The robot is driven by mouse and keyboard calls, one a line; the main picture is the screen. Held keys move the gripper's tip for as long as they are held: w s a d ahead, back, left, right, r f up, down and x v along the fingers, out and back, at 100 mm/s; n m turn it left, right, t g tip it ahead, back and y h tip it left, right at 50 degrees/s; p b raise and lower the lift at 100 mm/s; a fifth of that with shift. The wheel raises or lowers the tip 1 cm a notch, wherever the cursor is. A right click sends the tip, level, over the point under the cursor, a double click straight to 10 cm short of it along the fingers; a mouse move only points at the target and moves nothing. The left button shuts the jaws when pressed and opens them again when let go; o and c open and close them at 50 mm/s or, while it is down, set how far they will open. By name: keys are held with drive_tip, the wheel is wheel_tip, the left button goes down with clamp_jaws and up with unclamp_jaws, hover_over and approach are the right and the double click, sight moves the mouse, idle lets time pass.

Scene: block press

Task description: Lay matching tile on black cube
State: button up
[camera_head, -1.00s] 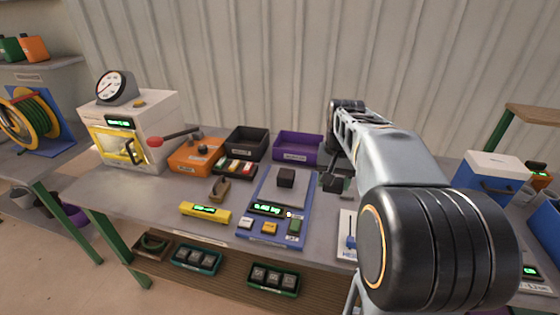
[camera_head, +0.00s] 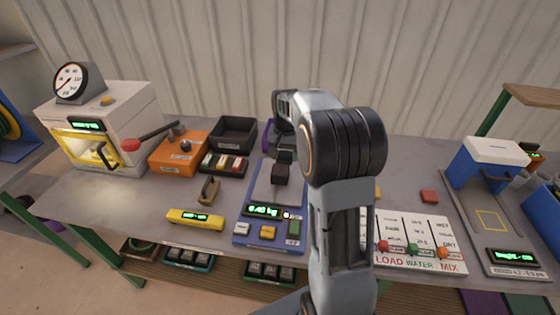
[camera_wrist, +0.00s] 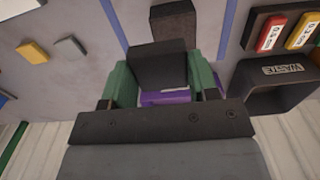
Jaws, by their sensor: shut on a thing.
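The black cube (camera_head: 281,173) stands on the grey plate of a blue scale (camera_head: 262,232). In the wrist view the cube (camera_wrist: 174,22) shows just beyond my gripper. My gripper (camera_wrist: 158,82) has green fingers on both sides of a dark block-like piece (camera_wrist: 158,62) and is shut on it. The held piece is close to the cube; whether they touch I cannot tell. In the head view my arm hides most of the gripper and the held piece. Loose tiles lie on the bench in the wrist view, one yellow (camera_wrist: 32,52) and one grey (camera_wrist: 71,46).
A black bin (camera_head: 234,131) and a tray of coloured samples (camera_head: 224,165) stand left of the scale. A purple bin (camera_head: 267,137) is partly hidden behind my arm. An orange lever box (camera_head: 180,154) is further left. A white slider panel (camera_head: 420,240) lies to the right.

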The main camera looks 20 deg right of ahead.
sight(280, 169)
drive_tip(key=shift+w+a+f, duration=0.15)
drive_tip(key=shift+w+f, duration=0.35)
drive_tip(key=shift+f, duration=0.15)
drive_tip(key=shift+w+a+f, duration=0.15)
drive_tip(key=shift+w+f, duration=0.35)
drive_tip(key=shift+f, duration=0.1)
drive_tip(key=shift+w+f+p, duration=0.15)
drive_tip(key=shift+f+p, duration=0.15)
drive_tip(key=shift+f, duration=1.35)
